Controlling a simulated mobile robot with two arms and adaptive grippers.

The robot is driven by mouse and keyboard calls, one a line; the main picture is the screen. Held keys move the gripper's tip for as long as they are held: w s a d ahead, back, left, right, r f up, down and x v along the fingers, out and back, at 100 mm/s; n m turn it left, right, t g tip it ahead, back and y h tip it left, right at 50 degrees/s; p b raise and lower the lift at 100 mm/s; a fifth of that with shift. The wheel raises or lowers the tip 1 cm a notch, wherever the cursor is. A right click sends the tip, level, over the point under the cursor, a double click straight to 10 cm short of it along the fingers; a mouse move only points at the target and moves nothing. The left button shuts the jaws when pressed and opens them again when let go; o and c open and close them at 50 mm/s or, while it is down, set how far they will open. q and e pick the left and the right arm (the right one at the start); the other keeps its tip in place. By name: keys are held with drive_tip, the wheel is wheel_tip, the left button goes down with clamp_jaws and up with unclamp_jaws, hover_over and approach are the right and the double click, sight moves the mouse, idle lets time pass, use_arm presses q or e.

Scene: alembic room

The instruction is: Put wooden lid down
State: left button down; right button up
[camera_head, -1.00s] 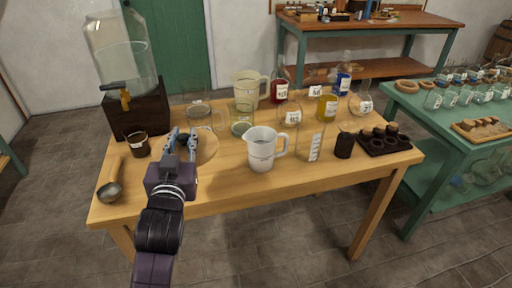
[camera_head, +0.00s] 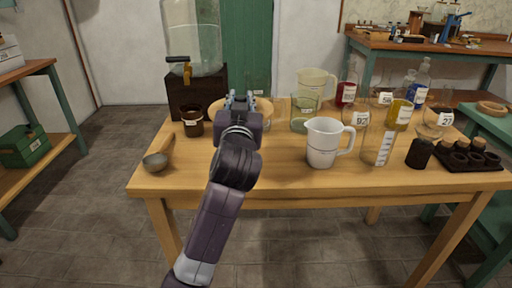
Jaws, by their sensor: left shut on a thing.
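The round wooden lid (camera_head: 217,106) shows as a pale disc on both sides of my left gripper (camera_head: 239,99). The gripper is shut on it, over the left back part of the wooden table (camera_head: 240,172). My gripper and wrist hide most of the lid, so I cannot tell whether it touches the tabletop or is held a little above it. My right gripper is out of view.
A dark jar (camera_head: 193,122) stands left of the lid, before the glass dispenser on its dark wooden stand (camera_head: 187,87). A ladle (camera_head: 156,161) lies at the front left. A white jug (camera_head: 322,142) and a glass beaker (camera_head: 304,112) stand to the right. Front-left tabletop is mostly clear.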

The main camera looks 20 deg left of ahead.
use_arm(q)
wheel_tip(320, 180, down, 10)
drive_tip(key=shift+r+b, duration=0.1)
drive_tip(key=shift+b, duration=0.95)
drive_tip(key=shift+f+b, duration=0.5)
drive_tip(key=shift+f, duration=1.7)
drive_tip(key=c, duration=1.7)
unclamp_jaws()
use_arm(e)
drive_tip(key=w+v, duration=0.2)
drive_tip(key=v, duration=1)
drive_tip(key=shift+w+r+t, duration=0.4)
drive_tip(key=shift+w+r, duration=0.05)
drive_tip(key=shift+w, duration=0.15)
